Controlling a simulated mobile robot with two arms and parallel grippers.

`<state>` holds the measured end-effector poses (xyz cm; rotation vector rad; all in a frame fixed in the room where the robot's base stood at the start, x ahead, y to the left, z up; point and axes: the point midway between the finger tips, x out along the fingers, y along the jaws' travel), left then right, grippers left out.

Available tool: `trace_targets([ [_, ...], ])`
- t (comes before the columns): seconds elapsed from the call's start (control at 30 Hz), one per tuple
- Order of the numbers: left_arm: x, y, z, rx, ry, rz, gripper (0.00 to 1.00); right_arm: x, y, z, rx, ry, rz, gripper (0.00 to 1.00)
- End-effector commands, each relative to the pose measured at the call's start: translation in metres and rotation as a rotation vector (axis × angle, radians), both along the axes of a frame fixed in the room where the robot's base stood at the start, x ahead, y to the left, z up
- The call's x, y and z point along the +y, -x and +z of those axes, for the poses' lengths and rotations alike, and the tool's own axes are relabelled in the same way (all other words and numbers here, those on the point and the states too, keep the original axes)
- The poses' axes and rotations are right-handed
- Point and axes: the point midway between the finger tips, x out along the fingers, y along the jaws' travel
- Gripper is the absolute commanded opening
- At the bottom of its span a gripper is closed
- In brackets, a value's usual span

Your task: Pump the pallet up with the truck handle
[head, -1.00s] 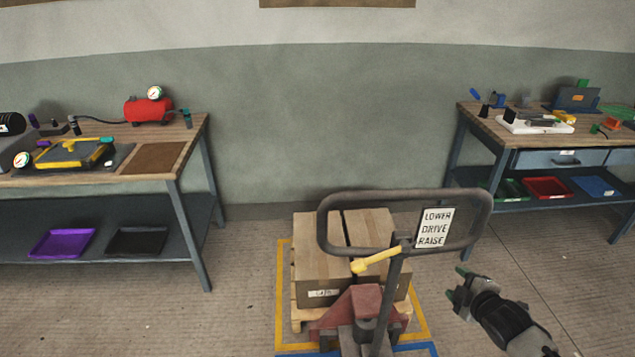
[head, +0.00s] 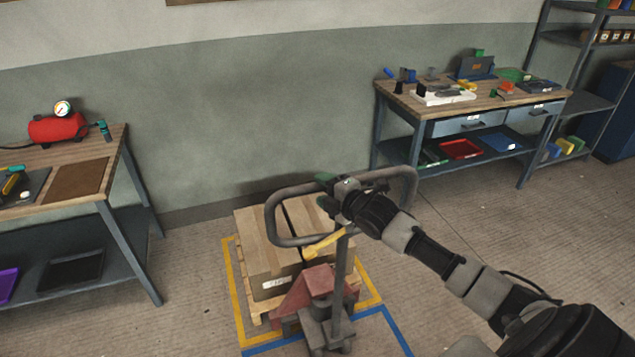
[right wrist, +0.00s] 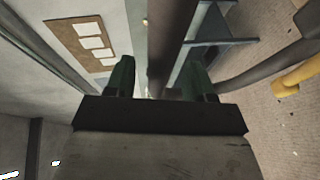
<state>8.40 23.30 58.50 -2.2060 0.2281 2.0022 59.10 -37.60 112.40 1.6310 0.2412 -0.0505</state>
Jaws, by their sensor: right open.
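The truck handle (head: 277,227) is a grey loop on a post that rises from the red pallet truck (head: 308,288). A yellow lever (head: 324,244) sticks out below the loop. The wooden pallet (head: 250,306) carries cartons (head: 262,232) and sits low around the truck's front. My right gripper (head: 329,190) is open at the loop's top bar. In the right wrist view the dark bar (right wrist: 172,45) runs between the spread fingers of the right gripper (right wrist: 162,80). The handle's label plate is hidden behind my right arm. My left gripper is out of view.
Yellow (head: 232,275) and blue (head: 385,318) floor lines frame the pallet. A workbench with a red compressor (head: 57,127) stands left. Another bench (head: 400,103) with trays stands at the back right, beside shelving (head: 575,95). The floor right of the truck is clear.

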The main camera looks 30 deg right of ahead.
Motion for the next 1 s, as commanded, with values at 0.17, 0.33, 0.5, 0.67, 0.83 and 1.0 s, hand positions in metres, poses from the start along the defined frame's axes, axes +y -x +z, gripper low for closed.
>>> trace_targets([
  [0.17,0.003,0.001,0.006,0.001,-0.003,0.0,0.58,0.002,-0.019,-0.003,0.0,-0.001,-0.001,0.54],
  [0.33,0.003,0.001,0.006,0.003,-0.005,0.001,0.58,0.003,-0.024,-0.005,0.0,0.0,-0.001,0.54],
  [0.5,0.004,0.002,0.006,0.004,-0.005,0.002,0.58,0.003,-0.024,-0.005,0.001,0.0,-0.001,0.54],
  [0.67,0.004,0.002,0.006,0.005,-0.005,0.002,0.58,0.003,-0.024,-0.005,0.001,0.0,-0.001,0.35],
  [0.83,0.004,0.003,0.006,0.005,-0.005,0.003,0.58,0.003,-0.024,-0.005,0.001,0.0,-0.001,0.09],
  [1.0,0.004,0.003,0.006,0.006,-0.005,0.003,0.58,0.003,-0.024,-0.005,0.001,0.0,-0.001,0.0],
])
